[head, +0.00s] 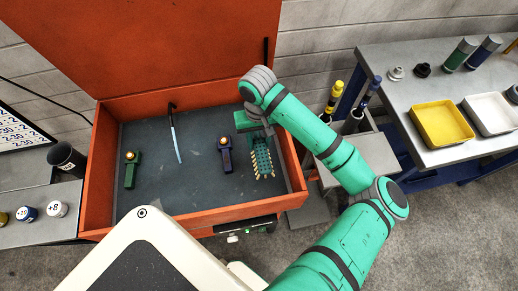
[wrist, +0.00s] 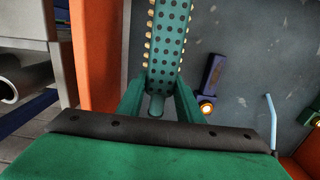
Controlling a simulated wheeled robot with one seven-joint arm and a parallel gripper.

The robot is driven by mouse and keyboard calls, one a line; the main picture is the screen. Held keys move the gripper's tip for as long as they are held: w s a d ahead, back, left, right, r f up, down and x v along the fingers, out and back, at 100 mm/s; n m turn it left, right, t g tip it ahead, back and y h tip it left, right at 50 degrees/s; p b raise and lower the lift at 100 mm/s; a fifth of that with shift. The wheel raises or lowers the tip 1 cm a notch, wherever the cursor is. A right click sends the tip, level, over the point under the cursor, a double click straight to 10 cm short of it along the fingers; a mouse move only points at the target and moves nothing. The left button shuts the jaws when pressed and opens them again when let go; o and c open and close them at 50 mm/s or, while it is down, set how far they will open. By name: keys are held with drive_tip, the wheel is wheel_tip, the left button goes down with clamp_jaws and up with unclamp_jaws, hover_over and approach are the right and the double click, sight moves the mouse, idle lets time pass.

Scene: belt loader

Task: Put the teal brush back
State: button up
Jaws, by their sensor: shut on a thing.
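The teal brush (head: 262,160) has a dotted head with pale bristles along its sides. It is over the right part of the orange box's grey floor, its head pointing to the front of the box. I cannot tell whether it touches the floor. My gripper (head: 266,131) is shut on the brush's handle end. In the wrist view my gripper (wrist: 158,105) has a finger on each side of the short handle, and the brush (wrist: 168,45) extends away from it. The orange box (head: 98,165) has its lid raised.
In the box are a dark blue tool (head: 226,158), a green tool (head: 130,172) and a thin pale hooked rod (head: 177,145). Bare floor lies between them. Yellow-topped and blue-topped tools (head: 334,98) stand in holders at right. A bench (head: 400,110) carries yellow and white trays.

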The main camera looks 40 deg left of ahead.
sight(258, 139)
drive_tip(key=shift+f, duration=3.3)
drive_tip(key=o, duration=1.1)
drive_tip(key=shift+f, duration=0.1)
drive_tip(key=r, duration=1.2)
drive_tip(key=shift+w+a+r, duration=0.15)
drive_tip(key=shift+a, duration=0.1)
